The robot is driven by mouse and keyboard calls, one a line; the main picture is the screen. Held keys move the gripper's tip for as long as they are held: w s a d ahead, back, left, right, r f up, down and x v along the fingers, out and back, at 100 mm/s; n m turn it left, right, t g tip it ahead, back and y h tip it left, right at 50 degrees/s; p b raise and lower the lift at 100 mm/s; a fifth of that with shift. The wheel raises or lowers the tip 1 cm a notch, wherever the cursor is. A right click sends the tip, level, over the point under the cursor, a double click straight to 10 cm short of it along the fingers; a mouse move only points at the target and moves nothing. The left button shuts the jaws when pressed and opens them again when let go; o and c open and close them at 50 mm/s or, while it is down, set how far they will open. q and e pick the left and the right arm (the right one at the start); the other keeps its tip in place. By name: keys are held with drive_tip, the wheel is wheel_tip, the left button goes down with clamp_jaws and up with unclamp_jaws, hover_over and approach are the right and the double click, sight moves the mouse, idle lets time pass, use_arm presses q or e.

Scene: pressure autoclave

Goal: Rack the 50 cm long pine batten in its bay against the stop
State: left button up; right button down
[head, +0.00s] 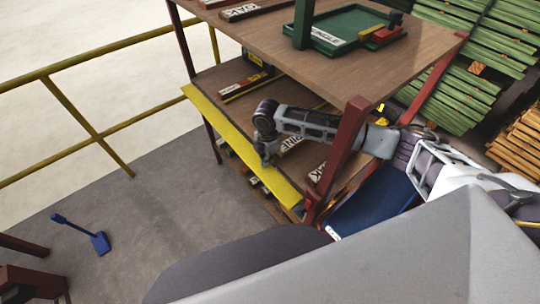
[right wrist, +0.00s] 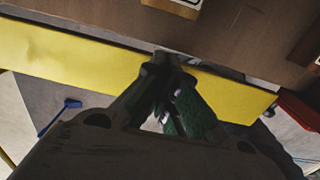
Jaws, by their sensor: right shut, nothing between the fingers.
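My right gripper (head: 267,158) is at the front edge of the lower shelf (head: 215,76), by its yellow strip (head: 240,145). In the right wrist view the right gripper (right wrist: 168,62) has its fingertips together and empty, over the yellow strip (right wrist: 70,55). A white label (head: 292,143) that seems to read PINE lies on the shelf behind my arm, partly hidden. I cannot make out the pine batten or the stop for certain. My left gripper is not in view.
The upper shelf (head: 270,40) overhangs the lower one and carries a green tray (head: 340,40). A red post (head: 343,150) stands close to my right forearm. A yellow railing (head: 75,110) runs at the left. A blue shovel-like tool (head: 85,233) lies on open floor.

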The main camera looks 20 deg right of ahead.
drive_tip(key=shift+s+a+r, duration=0.1)
drive_tip(key=shift+a+r, duration=0.1)
drive_tip(key=shift+a, duration=0.1)
wheel_tip(320, 180, up, 10)
drive_tip(key=shift+f+b, duration=0.15)
drive_tip(key=shift+b, duration=0.3)
drive_tip(key=shift+d, duration=0.1)
